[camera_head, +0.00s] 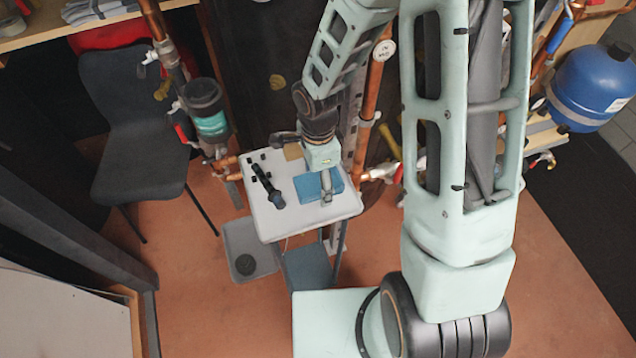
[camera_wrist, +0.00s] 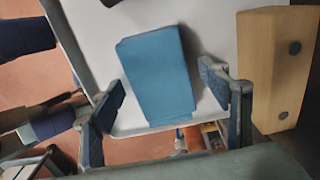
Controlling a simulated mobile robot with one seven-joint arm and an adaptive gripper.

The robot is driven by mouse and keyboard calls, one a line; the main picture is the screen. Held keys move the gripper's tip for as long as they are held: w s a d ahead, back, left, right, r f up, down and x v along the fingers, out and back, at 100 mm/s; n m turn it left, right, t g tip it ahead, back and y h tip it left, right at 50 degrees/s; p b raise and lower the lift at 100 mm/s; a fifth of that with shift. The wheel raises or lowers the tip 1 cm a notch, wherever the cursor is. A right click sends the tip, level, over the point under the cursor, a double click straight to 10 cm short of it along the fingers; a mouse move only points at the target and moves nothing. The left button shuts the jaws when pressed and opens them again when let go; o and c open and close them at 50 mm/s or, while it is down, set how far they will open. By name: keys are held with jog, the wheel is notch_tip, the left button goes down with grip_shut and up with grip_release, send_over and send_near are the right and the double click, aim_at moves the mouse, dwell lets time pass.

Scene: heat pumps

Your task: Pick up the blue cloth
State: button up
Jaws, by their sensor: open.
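The blue cloth (camera_head: 310,187) lies folded flat on the white top of a small stand (camera_head: 340,206), near its right side. In the wrist view the cloth (camera_wrist: 156,76) is a blue folded rectangle on the white surface, close to the tray edge. My gripper (camera_wrist: 165,105) is open, with one finger to the left and one to the right of the cloth's near end. Nothing is between the fingers' pads that they touch. In the head view my gripper (camera_head: 326,190) is over the cloth and hides part of it; its height above the cloth is hard to tell.
A black tool (camera_head: 267,186) lies on the stand top left of the cloth. A wooden block (camera_wrist: 272,65) stands at the right in the wrist view. Copper pipes (camera_head: 372,100) rise behind the stand. A dark chair (camera_head: 139,130) is at the left.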

aim_at(318, 181)
jog(key=c, duration=1.3)
jog(key=shift+o, duration=0.2)
jog(key=shift+r, duration=0.15)
jog(key=shift+r+p, duration=0.55)
jog(key=shift+r, duration=0.05)
notch_tip(318, 181, up, 2)
jog(key=shift+r+p, duration=0.1)
jog(key=shift+p, duration=0.7)
jog(key=s+a+r+p, duration=0.2)
jog(key=s+a+r, duration=0.2)
jog(key=s+r, duration=0.5)
jog(key=s, duration=0.4)
jog(key=shift+s+r+p, duration=0.15)
jog(key=shift+s+p, duration=0.05)
jog(key=shift+p, duration=0.2)
jog(key=shift+a, duration=0.1)
